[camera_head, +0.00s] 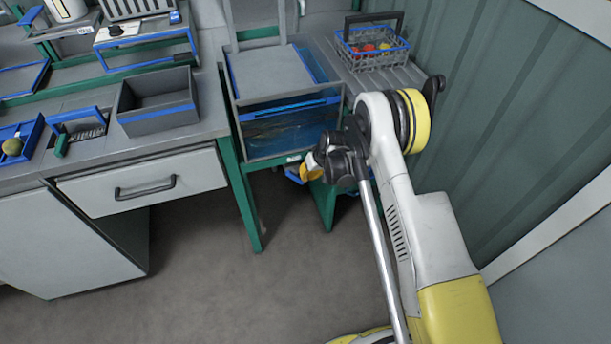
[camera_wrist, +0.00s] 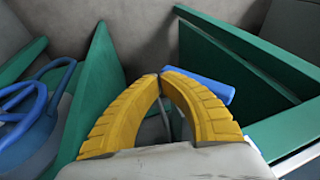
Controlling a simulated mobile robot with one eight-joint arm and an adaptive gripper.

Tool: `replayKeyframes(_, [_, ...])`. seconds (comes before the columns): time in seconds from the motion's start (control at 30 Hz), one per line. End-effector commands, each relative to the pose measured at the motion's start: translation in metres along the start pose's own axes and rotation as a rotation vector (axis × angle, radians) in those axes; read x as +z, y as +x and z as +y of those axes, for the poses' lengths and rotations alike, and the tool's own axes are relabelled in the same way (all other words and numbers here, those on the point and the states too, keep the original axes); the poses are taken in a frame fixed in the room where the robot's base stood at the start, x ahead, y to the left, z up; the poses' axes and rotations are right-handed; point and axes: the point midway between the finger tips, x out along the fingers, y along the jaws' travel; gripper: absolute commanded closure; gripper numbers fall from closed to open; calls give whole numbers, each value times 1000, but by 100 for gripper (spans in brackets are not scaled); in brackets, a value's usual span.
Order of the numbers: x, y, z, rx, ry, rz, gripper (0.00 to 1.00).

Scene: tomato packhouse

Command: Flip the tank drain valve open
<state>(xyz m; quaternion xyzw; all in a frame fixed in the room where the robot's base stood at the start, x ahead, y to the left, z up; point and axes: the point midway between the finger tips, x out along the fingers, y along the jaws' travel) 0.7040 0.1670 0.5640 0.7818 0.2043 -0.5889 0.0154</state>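The tank (camera_head: 272,140), with clear blue-tinted walls, stands in a green-legged frame. My gripper (camera_head: 308,172) is low at the tank's front right, with its yellow fingers partly hidden by my wrist. In the wrist view, the two yellow fingers of my gripper (camera_wrist: 160,75) curve together and their tips meet, with nothing visible held between them. A blue bar (camera_wrist: 222,90), which looks like the drain valve's lever, lies just beyond the right finger and is partly hidden by it. I cannot tell whether they touch. The valve body is not clearly visible.
Green legs and beams (camera_wrist: 100,90) stand close on both sides of my gripper. A blue container with a looped handle (camera_wrist: 30,125) is at the left of the wrist view. A wire basket of tomatoes (camera_head: 372,50) stands behind. The floor (camera_head: 200,270) in front is clear.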

Motion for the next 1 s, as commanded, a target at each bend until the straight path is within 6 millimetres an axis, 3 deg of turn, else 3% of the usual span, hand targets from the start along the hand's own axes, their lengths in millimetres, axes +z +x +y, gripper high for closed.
replayKeyframes(0.5, [6, 20, -3, -1, -1, 0, 100])
replayKeyframes(1.0, [8, 25, -7, -1, -1, -1, 100])
